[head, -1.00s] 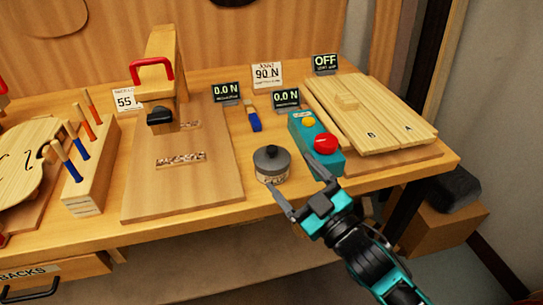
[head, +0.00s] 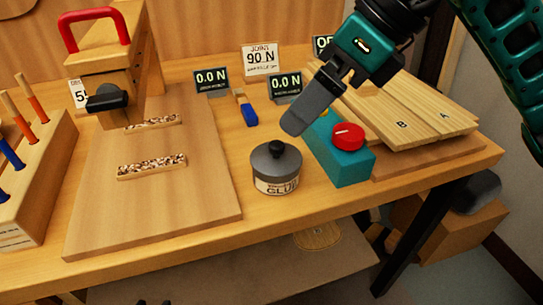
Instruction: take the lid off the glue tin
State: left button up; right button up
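The glue tin (head: 277,184) stands upright on the bench near its front edge, with a cream label reading glue. Its dark grey lid (head: 276,161) with a black knob (head: 277,148) sits on top. My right gripper (head: 298,118) comes in from the upper right, its fingers slanting down and left. It appears above and to the right of the lid, apart from it. I see it side-on, one finger covering the other, so its opening is hidden.
A teal box with a red button (head: 347,137) stands close right of the tin. A wooden board (head: 210,199) lies to the left. A blue-ended brush (head: 246,109) and small displays (head: 285,84) are behind. Boards A and B (head: 426,112) lie at the right.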

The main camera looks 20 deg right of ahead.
aim_at(276, 144)
jog(key=shift+t+h, duration=0.3)
jog(key=shift+h, duration=0.1)
jog(key=x, duration=0.2)
jog(key=b+x, duration=0.1)
jog(key=x, duration=0.1)
jog(key=w+d+x, duration=0.1)
jog(key=x, duration=0.1)
jog(key=shift+f+b, duration=0.3)
jog(key=shift+f, duration=0.1)
jog(key=shift+b+x, duration=0.55)
jog(key=shift+x, duration=2.25)
jog(key=shift+r, duration=0.1)
jog(key=shift+c, duration=0.2)
jog(key=c, duration=0.7)
jog(key=shift+r, duration=0.1)
